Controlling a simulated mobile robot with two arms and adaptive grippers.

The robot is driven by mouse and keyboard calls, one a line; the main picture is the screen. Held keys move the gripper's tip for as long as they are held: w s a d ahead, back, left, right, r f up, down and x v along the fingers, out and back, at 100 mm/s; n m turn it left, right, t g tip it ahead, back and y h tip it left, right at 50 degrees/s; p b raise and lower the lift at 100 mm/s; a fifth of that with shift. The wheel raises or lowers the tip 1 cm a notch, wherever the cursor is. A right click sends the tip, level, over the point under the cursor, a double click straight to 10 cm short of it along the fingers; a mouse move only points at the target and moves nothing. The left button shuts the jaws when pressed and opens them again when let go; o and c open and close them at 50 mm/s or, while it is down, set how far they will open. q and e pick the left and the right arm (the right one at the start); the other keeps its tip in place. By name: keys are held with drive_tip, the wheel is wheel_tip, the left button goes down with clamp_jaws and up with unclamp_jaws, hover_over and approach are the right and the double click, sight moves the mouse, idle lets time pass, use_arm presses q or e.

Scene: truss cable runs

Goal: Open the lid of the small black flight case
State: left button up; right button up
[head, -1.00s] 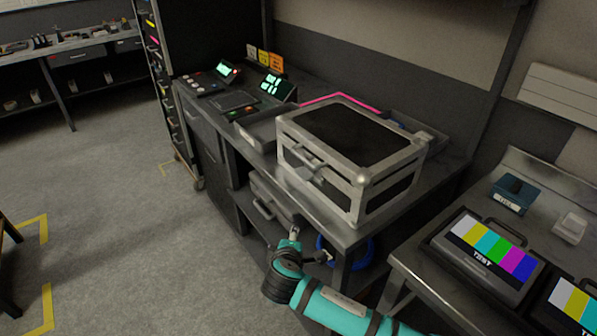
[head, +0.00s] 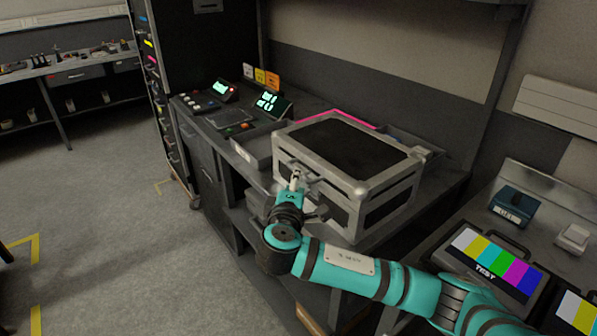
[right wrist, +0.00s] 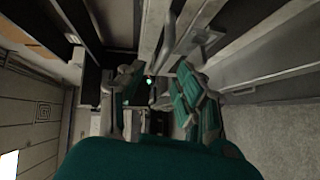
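The small black flight case (head: 350,147) has black panels and silver metal edges. It sits on the bench with its lid down. A metal handle or latch (head: 305,178) is on its front face. My right gripper (head: 298,180) is at that front face, beside the handle; contact cannot be made out. In the right wrist view my right gripper (right wrist: 155,85) has its teal fingers spread apart with nothing clear between them. A metal fitting (right wrist: 203,37) shows above the fingers there. My left gripper is not in view.
The bench (head: 432,190) carries a control panel (head: 232,117) and small screens left of the case. A grey tray (head: 252,148) is close on its left. Test monitors (head: 485,262) and a blue box (head: 514,204) are on the right table. The floor at left is open.

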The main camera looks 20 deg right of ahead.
drive_tip(key=x, duration=0.6)
drive_tip(key=shift+c, duration=0.4)
clamp_jaws()
